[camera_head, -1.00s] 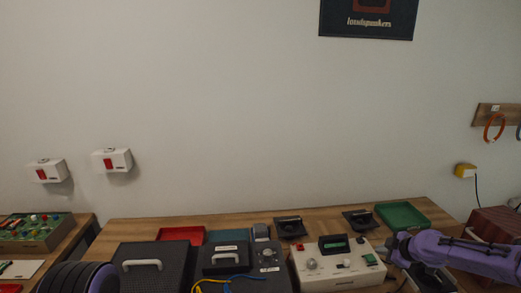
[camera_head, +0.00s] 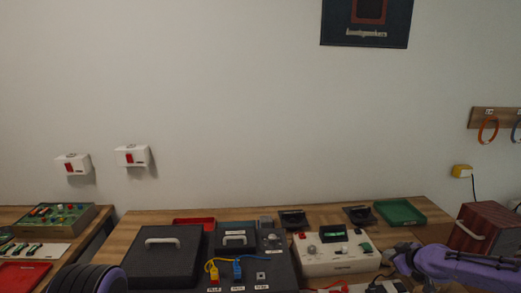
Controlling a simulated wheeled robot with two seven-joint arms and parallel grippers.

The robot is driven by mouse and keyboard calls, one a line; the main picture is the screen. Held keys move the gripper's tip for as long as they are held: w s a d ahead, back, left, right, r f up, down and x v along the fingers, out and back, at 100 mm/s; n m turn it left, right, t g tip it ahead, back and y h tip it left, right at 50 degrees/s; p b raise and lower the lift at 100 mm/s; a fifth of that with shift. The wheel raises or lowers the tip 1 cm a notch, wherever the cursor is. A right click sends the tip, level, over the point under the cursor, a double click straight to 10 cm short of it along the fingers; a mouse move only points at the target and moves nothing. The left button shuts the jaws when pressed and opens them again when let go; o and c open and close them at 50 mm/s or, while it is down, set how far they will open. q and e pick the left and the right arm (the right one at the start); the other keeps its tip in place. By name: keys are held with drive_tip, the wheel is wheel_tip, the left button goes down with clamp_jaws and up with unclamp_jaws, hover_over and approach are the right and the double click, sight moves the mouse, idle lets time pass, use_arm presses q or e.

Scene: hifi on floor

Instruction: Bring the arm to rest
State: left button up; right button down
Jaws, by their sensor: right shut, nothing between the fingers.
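My right arm (camera_head: 455,266) is purple and comes in from the right, low over the right end of the wooden table. Its gripper (camera_head: 388,257) points left, beside the right edge of the cream device (camera_head: 338,254). It is shut and empty. Part of my left arm (camera_head: 86,279) shows as a dark ribbed and purple link at the bottom left. My left gripper is outside the picture.
A black case (camera_head: 160,262) and a black unit with yellow and blue cables (camera_head: 235,268) stand left of the cream device. A green tray (camera_head: 400,212), a red tray (camera_head: 194,223) and black stands lie behind. A dark red box (camera_head: 487,231) is at right.

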drive_tip(key=s+a+f+m+g+h+b, duration=0.2)
drive_tip(key=s+a+f+m+b, duration=0.1)
drive_tip(key=s+a+f+m, duration=1.15)
drive_tip(key=s+f+g+h+b, duration=0.1)
drive_tip(key=s+f, duration=0.3)
drive_tip(key=s, duration=0.7)
drive_tip(key=s+d+f+n+g+h+b, duration=0.1)
drive_tip(key=s+f, duration=0.3)
drive_tip(key=s, duration=0.7)
drive_tip(key=s+d+f+g+h+b, duration=0.1)
drive_tip(key=s+f, duration=0.3)
drive_tip(key=s, duration=0.7)
drive_tip(key=shift+g+b, duration=0.75)
drive_tip(key=shift+g, duration=0.15)
drive_tip(key=shift+w+n, duration=0.1)
drive_tip(key=shift+n, duration=0.15)
